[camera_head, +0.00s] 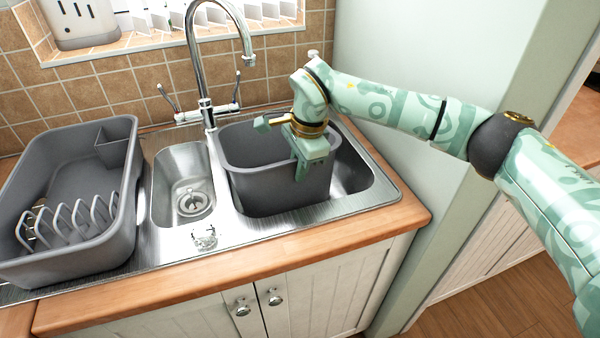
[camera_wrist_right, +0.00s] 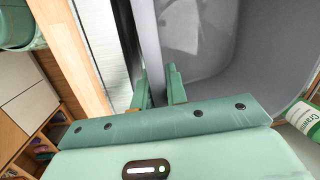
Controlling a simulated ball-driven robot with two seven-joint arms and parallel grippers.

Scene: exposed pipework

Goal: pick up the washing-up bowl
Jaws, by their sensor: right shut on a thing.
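The washing-up bowl (camera_head: 262,186) is a dark grey tub standing in the right-hand basin of the steel sink in the head view. My right gripper (camera_head: 302,166) reaches down over the bowl's right part and is shut on its front wall. In the right wrist view the grey bowl (camera_wrist_right: 225,50) fills the upper right, and its wall runs between the two green fingers (camera_wrist_right: 159,88). The bowl looks upright and inside the basin; whether its base touches the basin floor is hidden. My left gripper is not in view.
A chrome tap (camera_head: 207,100) arches behind the bowl. A grey dish rack (camera_head: 75,190) stands on the drainer at left, beside a small empty basin (camera_head: 183,185). A clear object (camera_head: 204,238) lies on the sink's front rim. A wall (camera_head: 385,130) rises at right.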

